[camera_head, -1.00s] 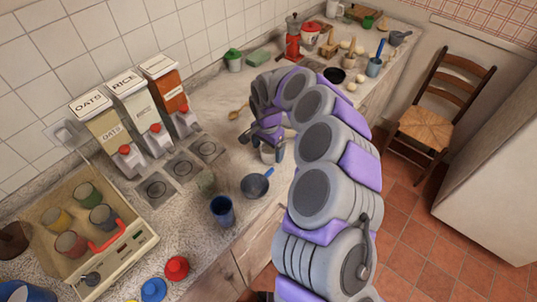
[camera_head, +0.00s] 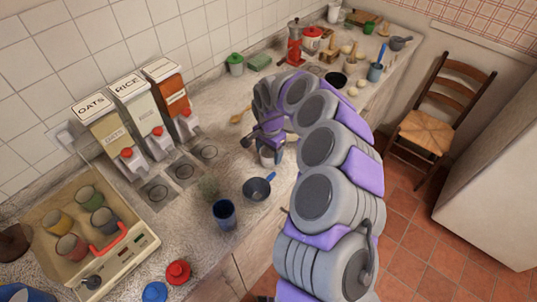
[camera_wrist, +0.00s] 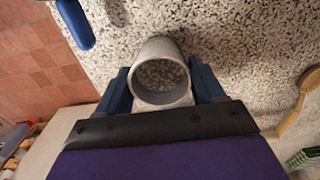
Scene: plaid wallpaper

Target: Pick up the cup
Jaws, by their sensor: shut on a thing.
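A pale grey cup (camera_wrist: 160,72) is between the two dark blue fingers of my gripper (camera_wrist: 163,88) in the wrist view. Its round mouth faces the camera, and speckles show inside it. The gripper is shut on the cup, with one finger on each side. In the head view, my gripper (camera_head: 269,150) and the cup (camera_head: 267,158) are over the middle of the counter, past the small dark pan (camera_head: 256,190). My arm and fingers partly hide the cup there. I cannot tell whether its base touches the counter.
Dispensers (camera_head: 133,118) line the wall. A tray (camera_head: 135,262) with several mugs is at left. A chair (camera_head: 430,125) stands on the floor.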

